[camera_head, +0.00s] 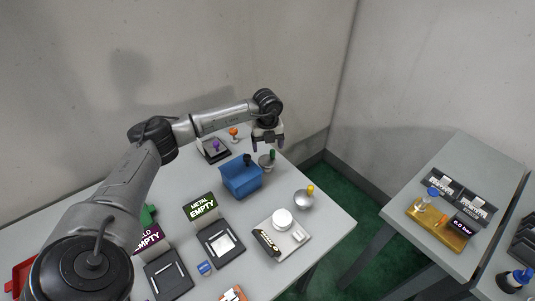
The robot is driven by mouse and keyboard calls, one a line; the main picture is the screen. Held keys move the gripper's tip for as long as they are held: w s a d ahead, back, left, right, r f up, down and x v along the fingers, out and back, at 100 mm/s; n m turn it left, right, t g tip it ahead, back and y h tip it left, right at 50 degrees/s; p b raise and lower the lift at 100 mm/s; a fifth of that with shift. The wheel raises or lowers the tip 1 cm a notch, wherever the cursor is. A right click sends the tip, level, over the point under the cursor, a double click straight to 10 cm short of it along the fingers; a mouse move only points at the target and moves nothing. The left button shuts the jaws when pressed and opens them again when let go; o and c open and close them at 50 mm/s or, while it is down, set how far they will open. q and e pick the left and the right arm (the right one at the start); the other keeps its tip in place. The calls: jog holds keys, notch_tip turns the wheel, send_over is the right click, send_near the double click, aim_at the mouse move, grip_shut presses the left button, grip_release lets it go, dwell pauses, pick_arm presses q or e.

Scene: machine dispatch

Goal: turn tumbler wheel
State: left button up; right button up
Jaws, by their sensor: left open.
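My left arm comes in from the left and reaches over the table. My left gripper (268,142) is open, with its fingers pointing down, at the table's far right part. Just below it in the picture is a grey round piece with a green knob (272,154). I cannot tell whether the fingers touch it. A blue tub (241,180) stands just left of and nearer than that piece, with a dark knob (247,159) at its back. No part is clearly marked as the tumbler wheel, so I cannot tell which it is. My right gripper is not in view.
A grey bowl with a yellow knob (304,200) and a white round device (282,220) stand to the right. Left of the gripper are a purple knob (215,146) and an orange knob (233,131). A "METAL EMPTY" sign (202,208) stands in front. A second table (462,160) is at right.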

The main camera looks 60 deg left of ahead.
pick_arm(q)
jog(key=shift+r, duration=2.85)
